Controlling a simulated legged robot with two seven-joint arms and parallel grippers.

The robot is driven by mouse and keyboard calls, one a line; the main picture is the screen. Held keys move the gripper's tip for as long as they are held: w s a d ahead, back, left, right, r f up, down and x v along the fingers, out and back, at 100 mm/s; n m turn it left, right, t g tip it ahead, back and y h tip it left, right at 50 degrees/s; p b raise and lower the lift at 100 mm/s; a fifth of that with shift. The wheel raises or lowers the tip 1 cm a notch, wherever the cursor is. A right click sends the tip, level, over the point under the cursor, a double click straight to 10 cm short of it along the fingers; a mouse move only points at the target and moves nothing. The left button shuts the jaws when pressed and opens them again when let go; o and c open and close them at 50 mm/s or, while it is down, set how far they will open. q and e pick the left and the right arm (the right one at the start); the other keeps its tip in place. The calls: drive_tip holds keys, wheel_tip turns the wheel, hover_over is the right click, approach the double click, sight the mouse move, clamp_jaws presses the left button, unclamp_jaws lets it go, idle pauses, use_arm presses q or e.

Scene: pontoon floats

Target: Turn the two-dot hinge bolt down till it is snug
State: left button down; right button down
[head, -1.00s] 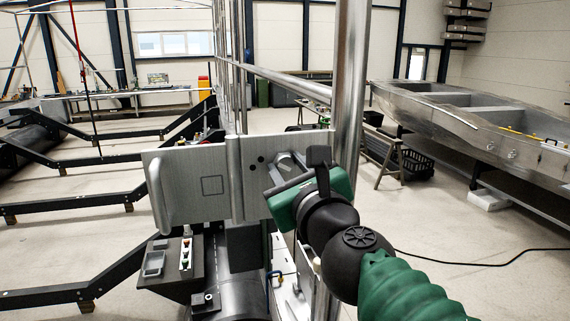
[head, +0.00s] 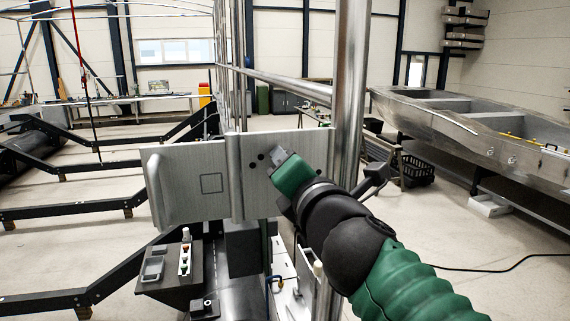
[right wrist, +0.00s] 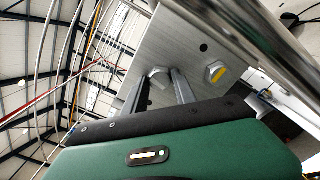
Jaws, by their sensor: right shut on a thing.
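A grey metal hinge plate (head: 240,180) stands upright in front of me, with dark dots (head: 256,162) on its right half. My right gripper (head: 272,158) reaches the plate just right of these dots, and its body covers the bolt in the head view. In the right wrist view, a hex bolt head (right wrist: 159,76) sits between the fingers of my right gripper (right wrist: 157,88), which are shut on it. A second hex bolt (right wrist: 216,71) with a yellow mark sits on the plate to its right, outside the fingers. My left gripper is not in view.
A thick vertical metal post (head: 350,100) stands close to the right of the plate, near my right arm. A dark stand with a small tray (head: 153,266) is below left. An aluminium boat (head: 480,125) lies at the right.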

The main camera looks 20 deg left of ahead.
drive_tip(key=m+b, duration=0.2)
drive_tip(key=m, duration=0.8)
drive_tip(key=shift+m, duration=0.3)
drive_tip(key=shift+f+m+b, duration=0.1)
drive_tip(key=shift+m+b, duration=0.3)
drive_tip(key=shift+b, duration=0.25)
drive_tip(key=c, duration=1.5)
unclamp_jaws()
drive_tip(key=shift+m, duration=0.7)
drive_tip(key=o, duration=0.3)
drive_tip(key=shift+w+a, duration=0.1)
drive_tip(key=shift+w, duration=0.05)
drive_tip(key=shift+o, duration=0.2)
